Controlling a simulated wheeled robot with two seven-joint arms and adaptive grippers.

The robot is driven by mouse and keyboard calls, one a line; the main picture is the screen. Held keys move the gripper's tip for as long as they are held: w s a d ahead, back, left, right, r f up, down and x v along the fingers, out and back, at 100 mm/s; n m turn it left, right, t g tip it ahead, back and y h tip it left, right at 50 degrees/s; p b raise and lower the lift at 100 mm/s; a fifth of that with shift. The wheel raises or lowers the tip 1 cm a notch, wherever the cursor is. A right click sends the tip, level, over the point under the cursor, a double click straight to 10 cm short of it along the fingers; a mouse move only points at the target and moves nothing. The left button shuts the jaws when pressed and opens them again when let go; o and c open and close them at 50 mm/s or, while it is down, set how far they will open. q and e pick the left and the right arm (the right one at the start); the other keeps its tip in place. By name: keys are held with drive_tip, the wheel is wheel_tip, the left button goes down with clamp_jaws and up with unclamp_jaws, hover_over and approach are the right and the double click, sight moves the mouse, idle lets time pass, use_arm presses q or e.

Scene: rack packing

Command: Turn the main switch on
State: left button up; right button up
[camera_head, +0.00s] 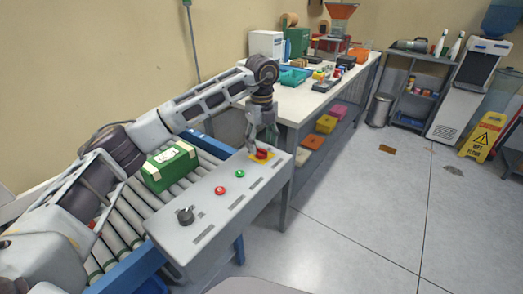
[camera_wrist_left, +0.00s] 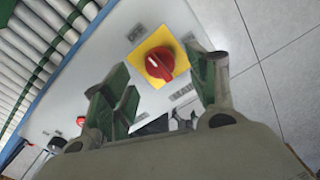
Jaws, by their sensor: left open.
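The main switch (camera_head: 261,154) is a red rotary knob on a yellow square plate at the far end of a grey control panel (camera_head: 208,189). In the left wrist view the red knob (camera_wrist_left: 160,63) shows clearly, with its pale mark line running diagonally. My left gripper (camera_head: 262,138) is just above the switch, pointing down. In the left wrist view its two fingers (camera_wrist_left: 165,88) are apart, with the knob seen between and beyond them, and nothing is held. Whether a finger touches the knob cannot be told. My right gripper is not in view.
The panel also carries a green button (camera_head: 240,173), a red button (camera_head: 220,190) and a dark selector knob (camera_head: 185,214). A roller conveyor with a green box (camera_head: 170,166) runs behind the panel. A workbench (camera_head: 303,101) with tools stands beyond. Floor on the right is open.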

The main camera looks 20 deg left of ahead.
sight(261, 149)
use_arm(q)
drive_tip(key=shift+f, duration=1.55)
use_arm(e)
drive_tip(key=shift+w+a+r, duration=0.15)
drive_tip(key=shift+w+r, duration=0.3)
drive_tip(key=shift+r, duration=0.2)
use_arm(q)
drive_tip(key=c, duration=1.1)
drive_tip(key=shift+o, duration=0.2)
